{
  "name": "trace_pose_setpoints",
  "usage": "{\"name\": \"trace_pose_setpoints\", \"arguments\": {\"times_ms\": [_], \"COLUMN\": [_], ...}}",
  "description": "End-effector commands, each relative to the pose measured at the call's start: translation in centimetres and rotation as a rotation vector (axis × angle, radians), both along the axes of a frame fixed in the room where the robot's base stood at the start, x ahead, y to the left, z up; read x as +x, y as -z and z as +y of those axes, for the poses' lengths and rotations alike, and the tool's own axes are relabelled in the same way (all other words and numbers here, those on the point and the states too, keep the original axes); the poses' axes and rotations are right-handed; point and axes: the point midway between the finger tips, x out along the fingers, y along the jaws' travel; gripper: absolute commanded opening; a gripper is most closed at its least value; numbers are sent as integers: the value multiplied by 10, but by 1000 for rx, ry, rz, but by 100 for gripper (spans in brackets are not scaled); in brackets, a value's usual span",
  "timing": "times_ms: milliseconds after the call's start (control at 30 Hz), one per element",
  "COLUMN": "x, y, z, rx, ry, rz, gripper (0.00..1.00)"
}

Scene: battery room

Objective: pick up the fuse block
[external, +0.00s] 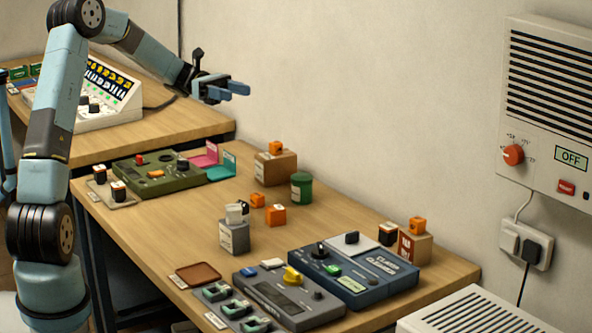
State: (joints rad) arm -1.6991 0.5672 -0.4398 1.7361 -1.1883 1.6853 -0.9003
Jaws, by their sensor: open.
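No label that I can read marks the fuse block, so I cannot tell for sure which thing it is. Small orange blocks are in view: one (258,200) and a larger one (275,215) lie on the table's middle, one (276,147) sits on a brown box at the back, and one (417,225) sits on a box at the right. My gripper (235,91) is open and empty, held in the air above the far end of the table, well apart from all of these blocks.
The wooden table (340,220) also holds a green device (150,172), a green canister (302,188), a grey box (234,237), a blue console (355,275), a grey console (290,305) and a brown tray (197,273). Bare wood shows left of the grey box.

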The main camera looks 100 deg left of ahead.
Motion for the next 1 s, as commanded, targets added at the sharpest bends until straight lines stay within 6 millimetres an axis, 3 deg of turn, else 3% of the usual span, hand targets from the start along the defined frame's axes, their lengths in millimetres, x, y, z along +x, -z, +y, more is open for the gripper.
{"name": "trace_pose_setpoints", "arguments": {"times_ms": [600, 800, 1000], "x": [-1, 0, 2], "y": [248, 293, 304], "z": [-1, 0, -2], "rx": [-4, 0, 1], "ry": [0, 0, 1], "rz": [1, 1, 0], "gripper": [53, 53, 53]}}
